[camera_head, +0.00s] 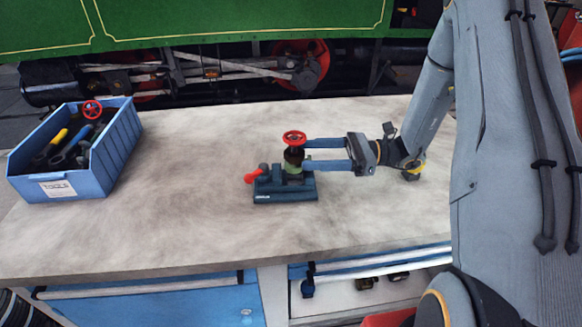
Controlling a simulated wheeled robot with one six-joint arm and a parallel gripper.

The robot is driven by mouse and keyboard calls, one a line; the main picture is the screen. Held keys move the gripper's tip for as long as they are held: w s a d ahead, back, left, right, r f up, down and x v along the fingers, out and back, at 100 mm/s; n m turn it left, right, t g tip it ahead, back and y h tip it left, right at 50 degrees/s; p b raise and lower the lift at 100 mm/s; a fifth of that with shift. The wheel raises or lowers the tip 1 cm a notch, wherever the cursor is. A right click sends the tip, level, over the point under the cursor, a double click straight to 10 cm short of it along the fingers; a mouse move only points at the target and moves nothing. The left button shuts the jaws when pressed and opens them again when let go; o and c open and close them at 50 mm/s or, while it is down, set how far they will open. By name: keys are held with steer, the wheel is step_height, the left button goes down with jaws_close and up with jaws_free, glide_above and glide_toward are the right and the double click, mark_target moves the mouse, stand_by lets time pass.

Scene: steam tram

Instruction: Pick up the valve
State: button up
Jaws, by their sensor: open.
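The valve (294,153) has a red round handwheel on top and a dark and green body below it. It stands upright on a dark blue block (285,188) on the grey worktop. A red lever-like part sticks out at the block's left. My gripper (307,155) reaches in from the right, level with the valve's body. Its two blue fingers are open, and their tips are at the valve's right side. I cannot tell whether they touch it or reach around it.
A blue tool bin (95,172) with several tools and another red handwheel (92,109) stands at the worktop's left. The worktop (190,225) is otherwise clear around the valve. Blue drawers (160,305) lie below its front edge. A green steam tram (180,25) stands behind.

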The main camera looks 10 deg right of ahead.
mark_target(300, 154)
steer(key=shift+w+a+f, duration=0.1)
steer(key=shift+a+f, duration=0.2)
steer(key=shift+a, duration=0.1)
steer(key=a+p, duration=0.1)
steer(key=a, duration=0.1)
steer(key=shift+a, duration=0.3)
steer(key=a, duration=0.1)
steer(key=a+p, duration=0.1)
steer(key=a, duration=0.1)
steer(key=a+p, duration=0.1)
steer(key=shift+w+a, duration=0.35)
steer(key=shift+a, duration=0.05)
steer(key=c, duration=1.4)
jaws_close()
steer(key=shift+r, duration=0.15)
